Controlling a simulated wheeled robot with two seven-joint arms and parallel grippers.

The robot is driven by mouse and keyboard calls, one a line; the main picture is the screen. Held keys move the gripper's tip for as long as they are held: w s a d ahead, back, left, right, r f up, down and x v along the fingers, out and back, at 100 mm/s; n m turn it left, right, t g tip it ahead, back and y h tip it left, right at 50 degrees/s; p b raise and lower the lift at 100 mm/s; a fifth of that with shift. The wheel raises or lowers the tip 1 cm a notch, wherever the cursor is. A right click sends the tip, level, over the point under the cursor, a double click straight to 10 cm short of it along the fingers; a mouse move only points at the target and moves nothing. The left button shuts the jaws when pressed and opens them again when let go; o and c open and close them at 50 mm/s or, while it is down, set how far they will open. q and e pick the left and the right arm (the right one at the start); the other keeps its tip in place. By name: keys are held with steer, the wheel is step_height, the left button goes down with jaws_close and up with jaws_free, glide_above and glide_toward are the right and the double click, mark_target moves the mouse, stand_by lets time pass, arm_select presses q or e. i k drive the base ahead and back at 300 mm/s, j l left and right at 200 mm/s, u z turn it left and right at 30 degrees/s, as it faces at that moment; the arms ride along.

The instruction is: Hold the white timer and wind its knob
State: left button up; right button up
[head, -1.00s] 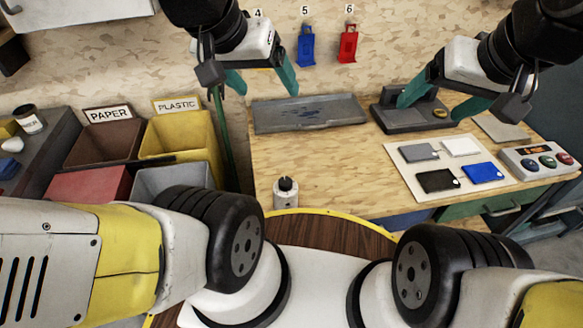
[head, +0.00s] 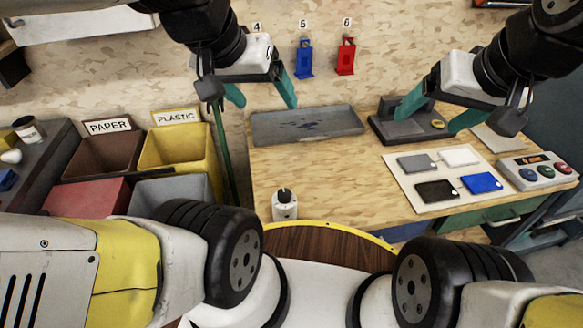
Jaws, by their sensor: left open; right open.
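The white timer (head: 285,211) stands upright near the front left edge of the wooden workbench, with its black knob (head: 284,194) on top. My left gripper (head: 265,104) has green fingers spread apart and empty. It hangs in front of the back of the bench, well above and behind the timer. My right gripper (head: 424,124) is also open and empty. It is over the dark grey device at the back right, far from the timer. No gripper touches the timer.
A grey tray (head: 345,122) lies at the bench's back. A dark grey device (head: 390,129) stands right of it. A white board (head: 412,196) with several coloured cards and a button box (head: 538,171) are at the right. Bins (head: 176,157) stand left. Bench around the timer is clear.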

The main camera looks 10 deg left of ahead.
mark_target(283, 195)
steer(key=k+j+z, duration=0.15)
steer(key=k+j, duration=0.3)
steer(key=k+j+z, duration=0.15)
steer(key=k+j, duration=0.25)
steer(key=k, duration=0.2)
steer(key=k+j+z, duration=0.2)
steer(key=k, duration=0.35)
steer(key=j, duration=0.1)
